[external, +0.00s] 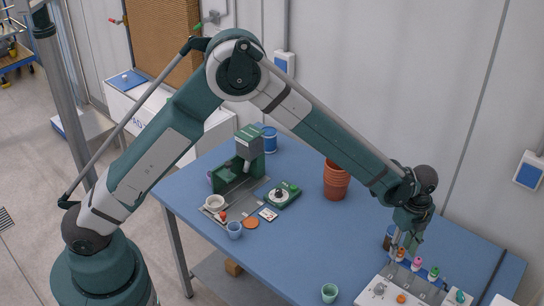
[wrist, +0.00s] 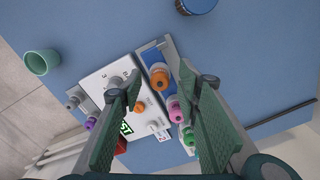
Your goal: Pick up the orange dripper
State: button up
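The orange dripper (wrist: 159,77) is a small bottle with an orange top, standing in a blue rack beside a white panel. It also shows in the external view (external: 400,254), just below my gripper (external: 404,243). In the wrist view my gripper (wrist: 162,80) is open, its two green fingers spread wide. The orange dripper appears between the fingertips, nearer the right finger. I cannot tell how far above it the fingertips are. Nothing is held.
A pink dripper (wrist: 173,109) and a green one (external: 434,271) stand close by in the row. The white panel (wrist: 115,75) carries an orange knob (wrist: 140,107). A green cup (external: 329,292) and a dark blue-lidded jar (wrist: 197,5) stand nearby. Terracotta pots (external: 336,180) stand farther back.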

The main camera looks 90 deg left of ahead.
aim_at(402, 249)
jog(key=shift+c, duration=0.3)
jog(key=c, duration=0.7)
jog(key=shift+r+b, duration=0.35)
jog(key=shift+r, duration=4.65)
